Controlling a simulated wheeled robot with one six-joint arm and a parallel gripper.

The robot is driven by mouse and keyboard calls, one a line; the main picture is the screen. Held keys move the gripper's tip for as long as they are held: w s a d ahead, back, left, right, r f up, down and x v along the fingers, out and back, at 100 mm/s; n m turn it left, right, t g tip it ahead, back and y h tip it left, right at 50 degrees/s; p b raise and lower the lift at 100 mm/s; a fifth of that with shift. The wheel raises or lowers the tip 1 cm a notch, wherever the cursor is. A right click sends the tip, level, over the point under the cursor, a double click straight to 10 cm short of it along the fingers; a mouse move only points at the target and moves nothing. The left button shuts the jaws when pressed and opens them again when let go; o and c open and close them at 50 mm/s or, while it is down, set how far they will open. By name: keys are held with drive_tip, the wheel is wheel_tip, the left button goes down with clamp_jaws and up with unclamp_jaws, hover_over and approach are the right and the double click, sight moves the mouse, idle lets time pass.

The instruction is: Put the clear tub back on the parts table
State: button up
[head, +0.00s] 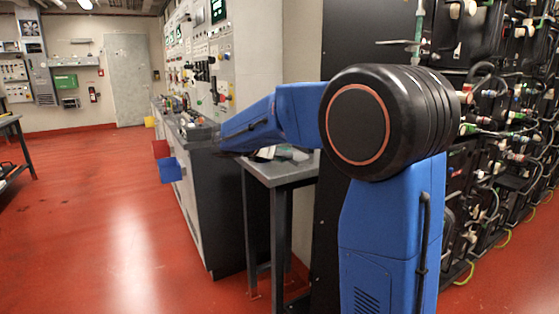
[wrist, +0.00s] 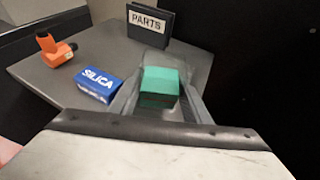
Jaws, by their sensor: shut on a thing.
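The clear tub (wrist: 189,92) shows in the wrist view as faint see-through walls around a green block (wrist: 159,82). My gripper (wrist: 160,112) is shut on the tub at the near side; the exact contact is hard to make out. The tub is over the grey parts table (wrist: 50,77), and I cannot tell whether its base touches the top. The table also shows in the head view (head: 290,172), where my arm hides the gripper and the tub.
A blue SILICA box (wrist: 94,84) lies left of the tub. An orange tool (wrist: 57,53) lies farther left. A dark PARTS sign (wrist: 150,27) stands behind the tub. In the head view, a control console (head: 200,185) stands beside the table and battery racks (head: 490,130) fill the right.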

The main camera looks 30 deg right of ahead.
drive_tip(key=shift+f, duration=1.15)
drive_tip(key=shift+f, duration=0.2)
drive_tip(key=o, duration=1.1)
drive_tip(key=shift+r, duration=0.1)
